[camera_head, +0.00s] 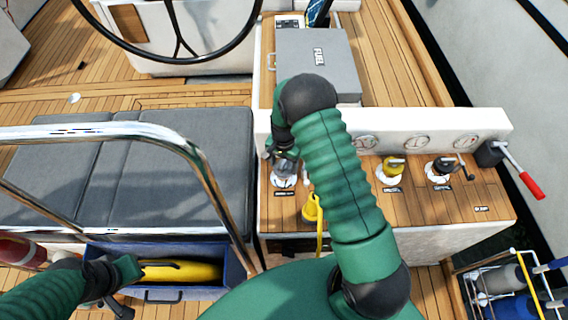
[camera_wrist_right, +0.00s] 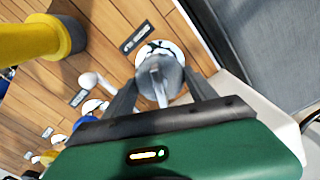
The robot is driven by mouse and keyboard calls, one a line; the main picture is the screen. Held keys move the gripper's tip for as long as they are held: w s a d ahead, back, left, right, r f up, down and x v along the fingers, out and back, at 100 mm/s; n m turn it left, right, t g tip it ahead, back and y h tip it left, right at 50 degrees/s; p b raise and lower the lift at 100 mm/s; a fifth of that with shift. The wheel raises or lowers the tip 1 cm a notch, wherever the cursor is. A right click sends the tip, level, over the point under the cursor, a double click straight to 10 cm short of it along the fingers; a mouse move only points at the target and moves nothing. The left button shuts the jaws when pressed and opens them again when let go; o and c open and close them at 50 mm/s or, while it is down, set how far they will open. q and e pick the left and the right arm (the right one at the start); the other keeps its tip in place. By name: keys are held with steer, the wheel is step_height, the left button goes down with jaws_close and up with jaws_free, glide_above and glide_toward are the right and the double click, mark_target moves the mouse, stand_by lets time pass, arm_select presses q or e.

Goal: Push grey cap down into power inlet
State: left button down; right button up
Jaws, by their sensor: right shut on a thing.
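The grey cap (camera_head: 283,171) is at the left inlet on the wooden console top, over a white round base. It also shows in the right wrist view (camera_wrist_right: 160,75), over the white power inlet (camera_wrist_right: 158,47). My right gripper (camera_head: 284,158) comes down from above and is shut on the cap. Its two fingers stand on either side of the cap in the wrist view. How deep the cap sits in the inlet is not clear. My left gripper (camera_head: 108,283) is at the lower left, by an open blue bin; its fingertips are unclear.
A yellow plug with a cable (camera_head: 312,208) is right of the cap, near the console's front edge. A yellow-topped fitting (camera_head: 391,168) and a dark fitting (camera_head: 440,168) stand further right. A grey FUEL box (camera_head: 318,58) is behind. A yellow object (camera_head: 182,272) lies in the blue bin (camera_head: 215,250).

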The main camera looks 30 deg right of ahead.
steer(key=shift+f+b, duration=0.35)
steer(key=shift+f, duration=0.1)
steer(key=o, duration=1.2)
steer(key=shift+o, duration=0.2)
step_height(320, 180, up, 11)
steer(key=p, duration=0.8)
steer(key=shift+r, duration=0.1)
